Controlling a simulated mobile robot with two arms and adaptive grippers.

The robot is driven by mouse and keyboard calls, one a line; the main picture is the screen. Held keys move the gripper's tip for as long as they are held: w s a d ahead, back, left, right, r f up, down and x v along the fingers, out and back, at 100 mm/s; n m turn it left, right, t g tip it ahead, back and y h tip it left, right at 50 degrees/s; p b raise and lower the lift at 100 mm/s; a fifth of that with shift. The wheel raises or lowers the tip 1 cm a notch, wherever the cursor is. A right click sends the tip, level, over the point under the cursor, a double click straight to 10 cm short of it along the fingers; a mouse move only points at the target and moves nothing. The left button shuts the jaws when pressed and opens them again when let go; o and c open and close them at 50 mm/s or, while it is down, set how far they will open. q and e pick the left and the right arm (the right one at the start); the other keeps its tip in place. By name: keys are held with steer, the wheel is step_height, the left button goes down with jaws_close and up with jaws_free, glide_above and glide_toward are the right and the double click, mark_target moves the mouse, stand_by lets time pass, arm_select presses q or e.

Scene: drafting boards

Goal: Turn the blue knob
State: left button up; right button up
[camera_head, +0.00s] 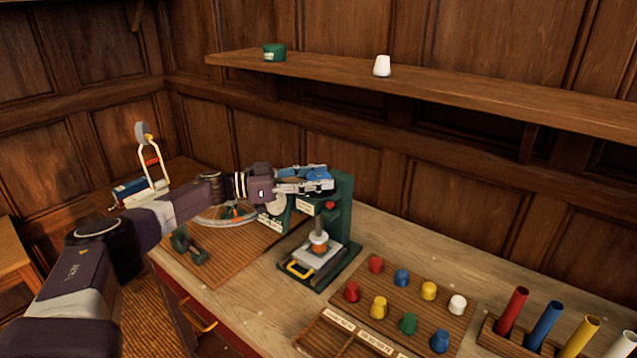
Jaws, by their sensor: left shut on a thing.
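The blue knob (317,174) sits at the upper front of a green press-like device (343,215) on the wooden bench. My left gripper (312,180) reaches in from the left and is shut on the blue knob, its fingers on either side. The fingers hide part of the knob, so its turn angle cannot be told. Below it, a plunger stands over an orange piece (319,248) on a light plate with a yellow handle (299,270). My right gripper is not in view.
A peg board (385,338) with several coloured pegs stands to the right. Coloured tubes (546,325) stand in a rack at far right. A wheel (228,214) and a dark green dumbbell-like part (188,245) are at left. A shelf (480,95) runs above.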

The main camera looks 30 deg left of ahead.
arm_select(q)
steer(key=shift+g, duration=0.3)
steer(key=o, duration=1.2)
steer(key=v, duration=1.2)
steer(key=shift+f, duration=0.15)
steer(key=shift+w, duration=0.1)
